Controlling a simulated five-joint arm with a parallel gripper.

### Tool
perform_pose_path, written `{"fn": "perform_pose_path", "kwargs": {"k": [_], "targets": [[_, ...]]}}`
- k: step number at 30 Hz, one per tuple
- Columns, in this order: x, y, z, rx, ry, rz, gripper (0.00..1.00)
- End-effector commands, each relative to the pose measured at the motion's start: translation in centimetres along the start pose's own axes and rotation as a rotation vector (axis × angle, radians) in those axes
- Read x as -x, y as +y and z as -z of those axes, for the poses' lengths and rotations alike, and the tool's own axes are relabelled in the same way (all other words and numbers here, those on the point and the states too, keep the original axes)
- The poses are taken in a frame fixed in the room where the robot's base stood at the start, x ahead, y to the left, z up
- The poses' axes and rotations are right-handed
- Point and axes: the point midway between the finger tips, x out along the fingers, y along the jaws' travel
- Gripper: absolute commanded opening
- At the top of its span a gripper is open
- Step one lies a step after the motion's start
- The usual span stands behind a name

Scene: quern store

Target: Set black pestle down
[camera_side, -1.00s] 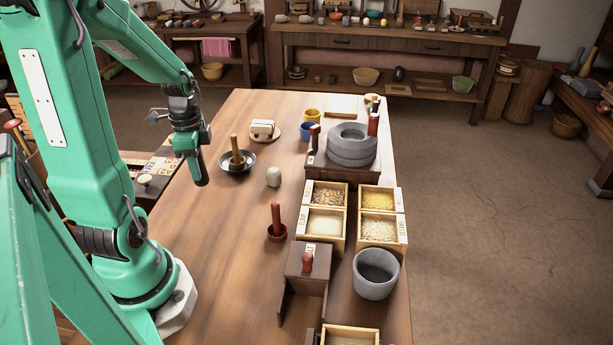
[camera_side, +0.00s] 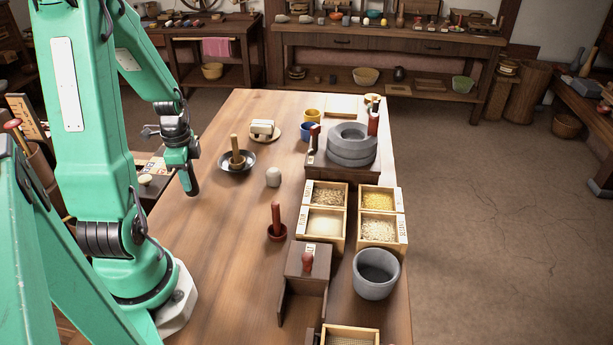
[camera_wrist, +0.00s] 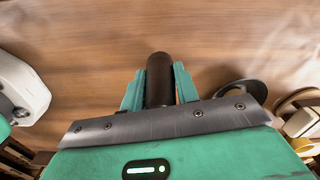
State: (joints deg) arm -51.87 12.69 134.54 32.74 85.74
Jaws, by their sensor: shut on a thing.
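My gripper (camera_side: 180,158) is shut on the black pestle (camera_side: 190,182), which hangs downward, slightly tilted, near the table's left edge in the side view. In the wrist view my gripper (camera_wrist: 158,90) has one finger on each side of the dark cylindrical pestle (camera_wrist: 159,72), with bare wood beyond it. The wooden table (camera_side: 225,265) lies under and beside it. Whether the pestle's lower end touches the table cannot be told. The dark shallow bowl (camera_side: 249,168) with an upright wooden pestle (camera_side: 235,146) stands to the right of my gripper.
Grain boxes (camera_side: 325,222), a grey stone pot (camera_side: 376,274) and a stone quern (camera_side: 352,146) line the right side. The table's left-middle is clear.

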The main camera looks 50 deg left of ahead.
Motion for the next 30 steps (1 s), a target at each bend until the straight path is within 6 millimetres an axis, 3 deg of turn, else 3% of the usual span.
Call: {"fn": "perform_pose_path", "kwargs": {"k": [5,19,20,22,30], "targets": [[-1.2,0.0,0.0,0.000,0.000,0.000,0.07],[-1.6,0.0,0.0,0.000,0.000,0.000,0.07],[-1.6,0.0,0.0,0.000,0.000,0.001,0.36],[-1.6,0.0,0.0,0.000,0.000,0.001,0.50],[-1.6,0.0,0.0,0.000,0.000,0.001,0.52]]}}
